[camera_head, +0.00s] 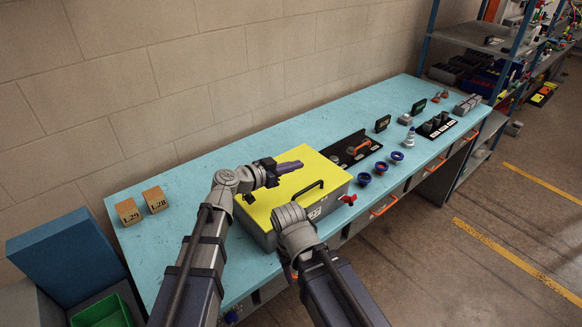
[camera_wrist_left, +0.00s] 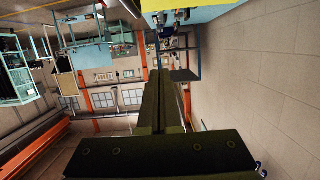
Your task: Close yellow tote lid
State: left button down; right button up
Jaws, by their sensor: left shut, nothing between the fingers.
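The yellow tote lid (camera_head: 310,170) lies flat over the grey tote (camera_head: 325,206) on the blue workbench and looks closed.
The blue workbench (camera_head: 230,145) runs along a block wall. Two wooden blocks (camera_head: 141,205) stand at its left end. A black tray (camera_head: 350,148) and blue-rimmed cups (camera_head: 381,167) are right of the tote. A green bin (camera_head: 105,312) is at lower left.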

aim_at(300, 204)
pick_arm(q)
jog(key=s+f+m+b, duration=0.1)
jog(key=f+b, duration=0.1)
jog(key=s+d+f+m+b, duration=0.1)
jog(key=f+b, duration=0.1)
jog(key=f, duration=0.1)
jog(key=f+m+t+b, duration=0.1)
jog(key=f+b, duration=0.1)
jog(key=b, duration=0.1)
jog(key=shift+s+d+f+y, duration=0.15)
jog(key=shift+s+d+y, duration=0.15)
jog(key=shift+s+d, duration=0.1)
jog(key=shift+s, duration=0.1)
jog(key=shift+s, duration=0.1)
jog(key=p+v, duration=0.1)
jog(key=v, duration=0.6)
jog(key=shift+s+a+p, duration=0.15)
jog(key=shift+a+p, duration=0.1)
jog(key=shift+p, duration=0.1)
